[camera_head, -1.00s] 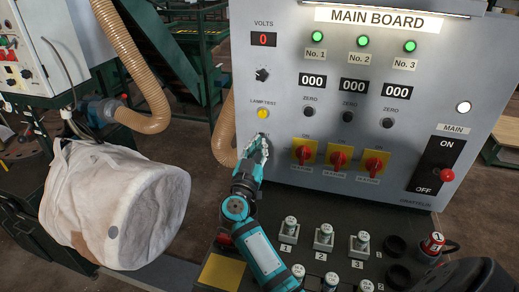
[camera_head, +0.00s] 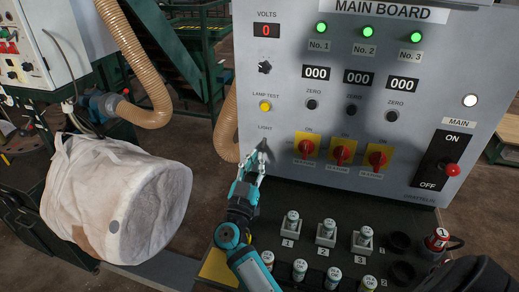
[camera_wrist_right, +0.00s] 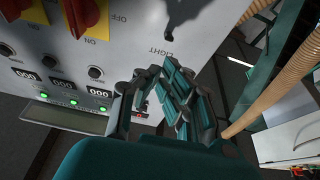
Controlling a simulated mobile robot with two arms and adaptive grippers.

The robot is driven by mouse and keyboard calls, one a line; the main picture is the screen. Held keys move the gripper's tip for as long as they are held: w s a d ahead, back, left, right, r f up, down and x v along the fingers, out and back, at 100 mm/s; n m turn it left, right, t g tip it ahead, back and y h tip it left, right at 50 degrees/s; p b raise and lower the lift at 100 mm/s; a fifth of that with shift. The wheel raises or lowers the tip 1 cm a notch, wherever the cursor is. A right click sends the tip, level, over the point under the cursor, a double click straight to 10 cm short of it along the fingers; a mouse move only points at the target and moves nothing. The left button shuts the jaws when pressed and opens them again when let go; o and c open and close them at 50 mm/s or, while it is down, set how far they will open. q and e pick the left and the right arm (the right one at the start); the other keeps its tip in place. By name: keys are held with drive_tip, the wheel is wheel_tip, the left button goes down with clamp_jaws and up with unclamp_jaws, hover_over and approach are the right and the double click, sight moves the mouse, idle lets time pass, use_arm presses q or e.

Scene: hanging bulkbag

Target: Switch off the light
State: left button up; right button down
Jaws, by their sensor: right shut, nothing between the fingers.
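The grey main board (camera_head: 420,105) stands upright in front of me. The LIGHT label (camera_head: 265,127) is at its lower left, below the yellow lamp-test button. A small dark light switch (camera_head: 263,144) sits just under the label, partly hidden by my fingers. My right gripper (camera_head: 262,154) is just below the switch, shut and empty; whether it touches the switch is unclear. In the right wrist view the gripper's fingers (camera_wrist_right: 182,98) are in front of the panel, apart from the LIGHT label (camera_wrist_right: 158,51). My left gripper is out of view.
Red rotary switches (camera_head: 341,153) on yellow plates are right of my gripper, with the MAIN lever (camera_head: 452,170) farther right. Several numbered knobs (camera_head: 326,232) stand on the console below.

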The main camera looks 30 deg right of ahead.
drive_tip(key=v, duration=0.2)
drive_tip(key=shift+s+a+f, duration=0.1)
drive_tip(key=shift+s+a, duration=0.1)
drive_tip(key=shift+a, duration=0.05)
idle(0.3)
